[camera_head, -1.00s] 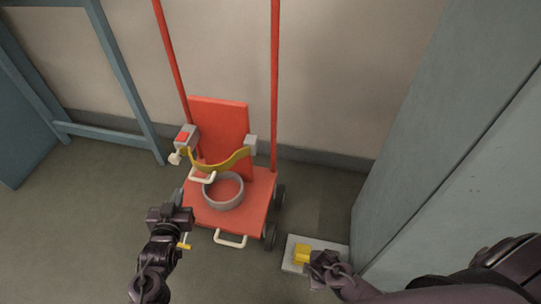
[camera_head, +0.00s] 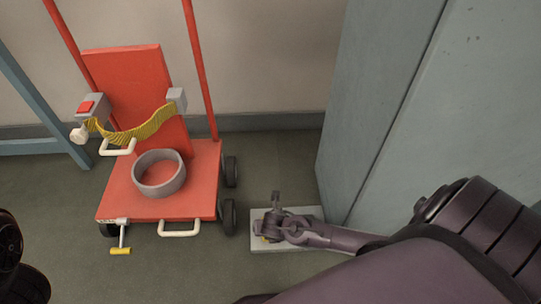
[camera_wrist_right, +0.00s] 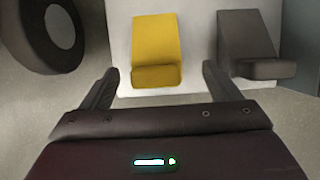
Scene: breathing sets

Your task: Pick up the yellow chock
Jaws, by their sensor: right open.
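The yellow chock (camera_wrist_right: 157,45) sits on a pale plate (camera_wrist_right: 190,80) in the right wrist view, its lower end toward me. My right gripper (camera_wrist_right: 160,75) is open, with one finger on each side of the chock's near end and gaps between. It does not visibly touch the chock. In the head view my right gripper (camera_head: 275,212) is over the plate and hides most of the chock; only a small bit of yellow (camera_head: 263,239) shows. Dark parts of my left arm show at the left edge, without its gripper fingers.
A dark grey chock (camera_wrist_right: 247,45) sits right of the yellow one in the wrist view. A red cart (camera_head: 115,195) with a grey ring (camera_head: 159,174), black wheels and a yellow-ended lever (camera_head: 121,250) stands left of the plate. A blue-grey cabinet (camera_head: 400,100) rises close on the right.

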